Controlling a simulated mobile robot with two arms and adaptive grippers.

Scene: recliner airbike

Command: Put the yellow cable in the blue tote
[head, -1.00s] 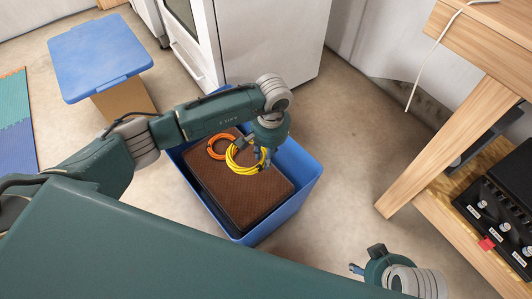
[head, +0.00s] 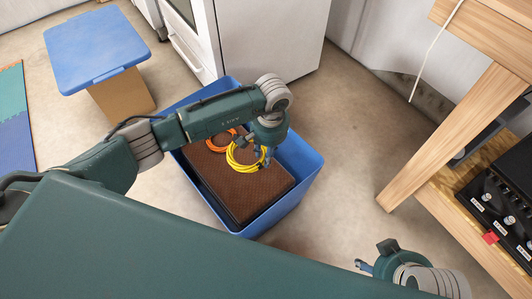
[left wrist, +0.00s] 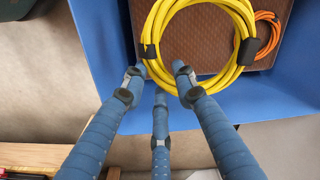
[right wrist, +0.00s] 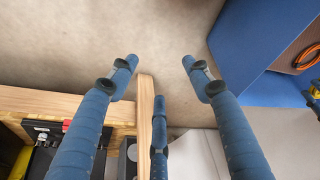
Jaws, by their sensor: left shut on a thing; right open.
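The yellow cable (head: 243,170) is a coiled ring with black straps, over the brown textured box inside the blue tote (head: 285,205). My left gripper (head: 262,160) is shut on the coil's near edge, within the tote's outline. In the left wrist view the coil (left wrist: 236,72) lies at my left fingertips (left wrist: 160,78), and the tote's blue walls (left wrist: 92,40) surround it. I cannot tell whether the coil rests on the box or hangs just above it. My right gripper (head: 366,265) is open and empty, over bare floor, as the right wrist view (right wrist: 158,62) shows.
An orange cable (head: 217,149) lies on the brown box (head: 235,195) in the tote, behind the yellow coil. A white appliance (head: 270,40) stands behind the tote. A wooden bench (head: 450,125) is at right. A blue-topped box (head: 95,50) is at left.

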